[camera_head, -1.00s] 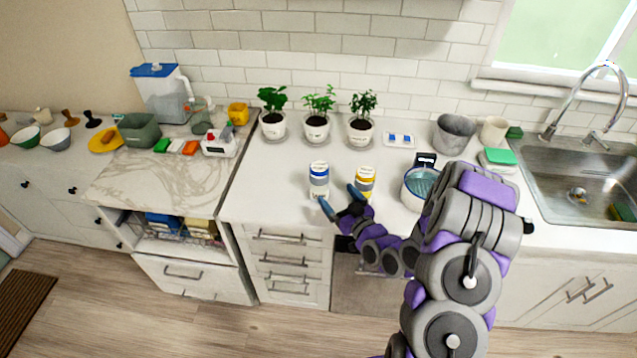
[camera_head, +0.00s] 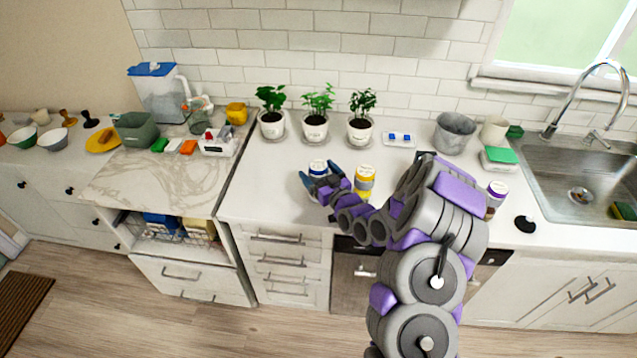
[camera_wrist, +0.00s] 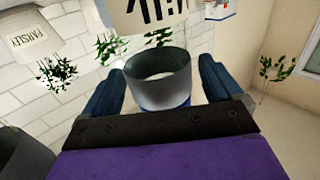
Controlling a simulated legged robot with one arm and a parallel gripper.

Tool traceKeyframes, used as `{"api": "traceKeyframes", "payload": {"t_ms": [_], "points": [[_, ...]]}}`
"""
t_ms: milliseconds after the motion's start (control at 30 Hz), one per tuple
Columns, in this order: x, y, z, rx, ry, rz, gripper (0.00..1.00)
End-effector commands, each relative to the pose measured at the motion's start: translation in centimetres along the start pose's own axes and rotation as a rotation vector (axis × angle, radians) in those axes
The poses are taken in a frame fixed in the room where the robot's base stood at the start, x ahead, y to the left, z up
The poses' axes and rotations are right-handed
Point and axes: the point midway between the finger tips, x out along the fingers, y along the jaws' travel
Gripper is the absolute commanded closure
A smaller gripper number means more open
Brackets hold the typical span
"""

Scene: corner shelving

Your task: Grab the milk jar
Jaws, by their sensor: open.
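A white jar with a blue lid (camera_head: 318,166) stands upright on the counter. In the wrist view a pale cylinder with a blue band (camera_wrist: 160,92) lies between my fingers and appears to be this jar. My gripper (camera_head: 320,176) is open, with one finger on each side of the jar; I cannot tell whether they touch it. The two blue fingers also show in the wrist view (camera_wrist: 162,72). A second jar with yellow on it (camera_head: 365,181) stands just right of my gripper. The jar labels are too small to read, so I cannot tell which says milk.
Three potted herbs (camera_head: 315,128) stand behind the jars near the tiled wall. A grey pot (camera_head: 454,133) and the sink (camera_head: 580,185) are to the right. A purple-lidded jar (camera_head: 496,190) is right of my arm.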

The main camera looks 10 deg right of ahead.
Motion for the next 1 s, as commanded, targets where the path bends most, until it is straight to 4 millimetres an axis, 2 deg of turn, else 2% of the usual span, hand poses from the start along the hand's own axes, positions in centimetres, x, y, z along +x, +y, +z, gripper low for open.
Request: {"api": "traceKeyframes", "payload": {"t_ms": [200,500,1000], "points": [[2.0,-0.1,0.0,-0.002,0.001,-0.002,0.08],[2.2,0.0,0.0,0.000,0.000,0.000,0.08],[2.2,0.0,0.0,0.000,0.000,0.000,0.56]]}}
